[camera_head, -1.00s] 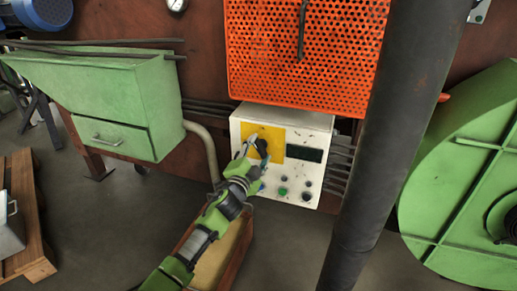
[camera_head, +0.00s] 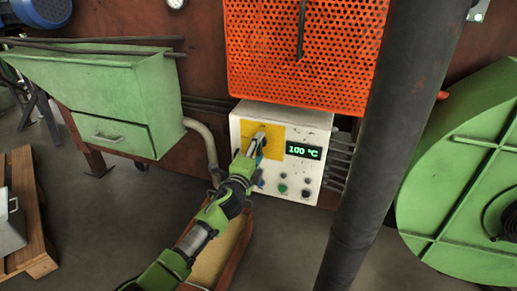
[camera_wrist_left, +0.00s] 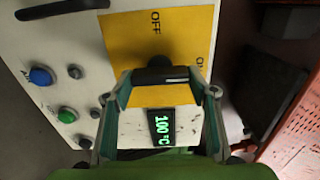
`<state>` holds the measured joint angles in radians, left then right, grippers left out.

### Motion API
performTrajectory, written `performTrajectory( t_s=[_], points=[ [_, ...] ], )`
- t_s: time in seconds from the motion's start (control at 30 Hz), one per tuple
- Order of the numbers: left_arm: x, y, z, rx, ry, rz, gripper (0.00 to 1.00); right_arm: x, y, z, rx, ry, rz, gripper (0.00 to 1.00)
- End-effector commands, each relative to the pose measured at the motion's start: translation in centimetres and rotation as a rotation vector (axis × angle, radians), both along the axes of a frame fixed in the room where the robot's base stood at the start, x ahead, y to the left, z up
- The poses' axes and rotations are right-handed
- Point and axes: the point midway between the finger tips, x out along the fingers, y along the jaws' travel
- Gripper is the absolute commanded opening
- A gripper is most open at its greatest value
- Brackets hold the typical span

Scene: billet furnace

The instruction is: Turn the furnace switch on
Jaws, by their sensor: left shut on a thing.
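The furnace switch is a black rotary knob (camera_wrist_left: 160,75) on a yellow plate (camera_head: 273,135) marked OFF and ON. The plate is on the front of a white control box (camera_head: 318,122). The box's display (camera_head: 304,151) is lit green and reads 100 °C. My left gripper (camera_head: 257,145) is at the knob and hides most of it in the head view. In the left wrist view my left gripper (camera_wrist_left: 162,85) has its fingers on both sides of the knob, shut on it. My right gripper is not in view.
Below the display are blue, green and black buttons, with the green button (camera_head: 282,188) near the middle. A dark thick pipe (camera_head: 385,130) stands right of the box. An orange perforated panel (camera_head: 300,50) is above it. A green cabinet (camera_head: 110,100) is at left.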

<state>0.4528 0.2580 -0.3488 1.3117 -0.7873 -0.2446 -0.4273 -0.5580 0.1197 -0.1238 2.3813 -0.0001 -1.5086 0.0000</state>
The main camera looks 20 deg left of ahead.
Motion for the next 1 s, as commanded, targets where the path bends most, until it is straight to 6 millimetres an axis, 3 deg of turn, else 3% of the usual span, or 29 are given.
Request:
performTrajectory(
  t_s=[0.37, 0.4, 0.47, 0.83, 1.0],
  points=[
    [0.0, -0.1, -0.1, 0.011, 0.001, -0.001, 0.31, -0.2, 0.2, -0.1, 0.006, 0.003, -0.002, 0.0],
    [0.0, -0.1, -0.1, 0.011, 0.001, -0.001, 0.55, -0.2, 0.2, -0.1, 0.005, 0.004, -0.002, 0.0],
    [0.0, 0.0, -0.1, 0.011, 0.001, -0.001, 0.69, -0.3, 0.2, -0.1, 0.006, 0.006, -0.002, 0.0],
    [-0.1, 0.0, -0.1, 0.008, 0.0, 0.0, 0.69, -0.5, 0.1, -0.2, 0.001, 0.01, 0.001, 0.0],
    [-1.3, 0.1, -0.2, 0.009, 0.001, 0.0, 0.69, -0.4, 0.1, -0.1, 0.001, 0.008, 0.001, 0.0]
  ],
)
